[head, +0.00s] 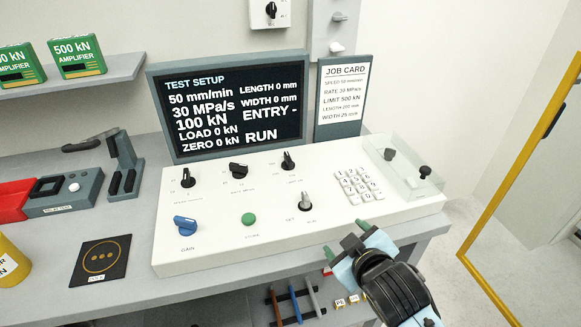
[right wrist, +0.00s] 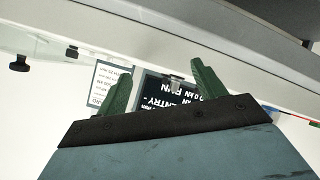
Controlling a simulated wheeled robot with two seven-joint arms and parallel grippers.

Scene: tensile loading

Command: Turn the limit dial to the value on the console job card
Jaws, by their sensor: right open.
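The white console (head: 330,215) carries three black dials in its back row. The rightmost one (head: 288,160), with a small label that seems to read limit, is the limit dial. The job card (head: 343,95) reads limit 500 kN. The screen (head: 230,105) shows 50 mm/min, 30 MPa/s and 100 kN. My right gripper (head: 346,240) is open and empty at the console's front edge, front right of the limit dial and apart from it. Its green fingers also show in the right wrist view (right wrist: 163,68), with the screen upside down beyond them. My left gripper is out of view.
Other console controls are the speed dial (head: 188,178), rate dial (head: 238,170), blue gain knob (head: 185,225), green button (head: 249,219), set/run knob (head: 306,202) and keypad (head: 358,186). A clear cover (head: 405,160) stands at the right. A yellow frame (head: 520,180) rises further right.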

